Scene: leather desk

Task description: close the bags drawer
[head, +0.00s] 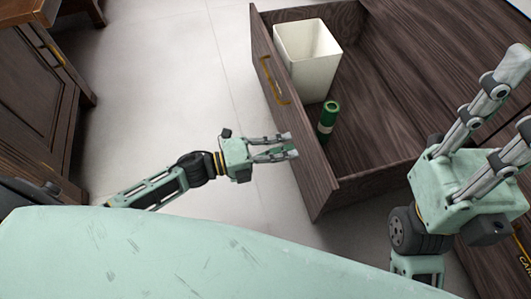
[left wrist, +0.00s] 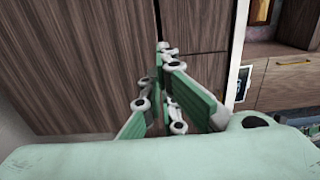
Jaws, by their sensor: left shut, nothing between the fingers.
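The dark wood drawer (head: 322,188) is pulled out in the head view, with its front panel facing left and a brass handle (head: 273,82) on it. A white square bin (head: 308,55) and a green cylinder with a pale band (head: 328,117) stand inside it. My left gripper (head: 293,147) is shut and empty, just left of the front panel near its lower end; I cannot tell if it touches. Its fingers also show in the left wrist view (left wrist: 172,95) before dark wood panels. My right gripper (head: 520,95) is open, above the wood at the right, with nothing between its fingers.
A dark wood cabinet (head: 38,100) stands at the left in the head view. Pale tiled floor (head: 165,75) lies clear between it and the drawer. In the left wrist view, a lighter wood cabinet (left wrist: 285,85) shows at the right.

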